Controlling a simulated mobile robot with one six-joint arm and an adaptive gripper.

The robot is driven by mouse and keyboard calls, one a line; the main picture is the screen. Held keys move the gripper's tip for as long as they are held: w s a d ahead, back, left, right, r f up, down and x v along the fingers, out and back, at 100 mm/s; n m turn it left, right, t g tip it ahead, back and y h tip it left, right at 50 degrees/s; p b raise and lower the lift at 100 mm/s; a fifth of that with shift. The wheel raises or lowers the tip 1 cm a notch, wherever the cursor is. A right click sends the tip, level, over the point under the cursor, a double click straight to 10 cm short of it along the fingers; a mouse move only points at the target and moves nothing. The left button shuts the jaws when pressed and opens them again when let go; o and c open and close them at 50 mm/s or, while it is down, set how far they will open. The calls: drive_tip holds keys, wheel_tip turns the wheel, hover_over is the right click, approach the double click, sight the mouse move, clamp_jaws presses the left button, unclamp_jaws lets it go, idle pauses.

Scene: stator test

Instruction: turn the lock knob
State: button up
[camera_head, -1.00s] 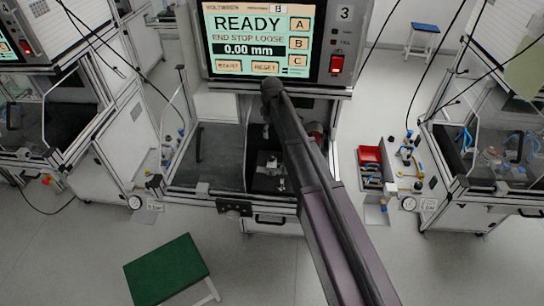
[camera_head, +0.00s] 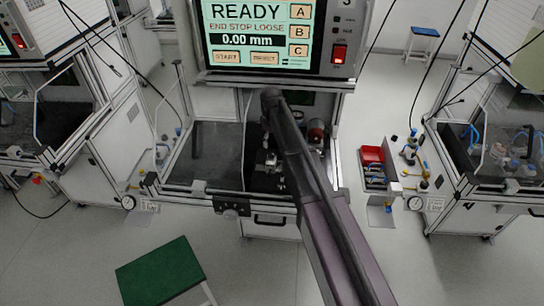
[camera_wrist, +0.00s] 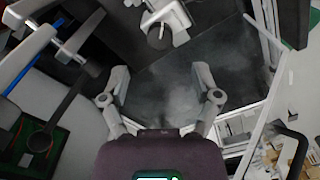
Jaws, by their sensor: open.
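My gripper (camera_wrist: 159,75) is open and empty in the wrist view, its two fingers spread over a dark flat surface. A round dark knob (camera_wrist: 158,37) on a pale metal fixture (camera_wrist: 172,14) shows at the top of the wrist view, beyond the fingertips and apart from them. I cannot tell for sure whether it is the lock knob. In the head view, a small metal fixture (camera_head: 271,158) sits inside the test station, partly behind my arm. My gripper cannot be made out there. The station screen (camera_head: 262,32) reads READY, END STOP LOOSE and 0.00 mm.
The station's frame and front rail (camera_head: 205,188) surround the work space. A red bin (camera_head: 371,155) stands to its right and a green-topped stool (camera_head: 160,270) in front. In the wrist view, blue-marked bars and a green part (camera_wrist: 38,142) lie at the left.

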sight(271, 153)
drive_tip(key=shift+f+b, duration=2.8)
drive_tip(key=shift+f, duration=0.3)
clamp_jaws()
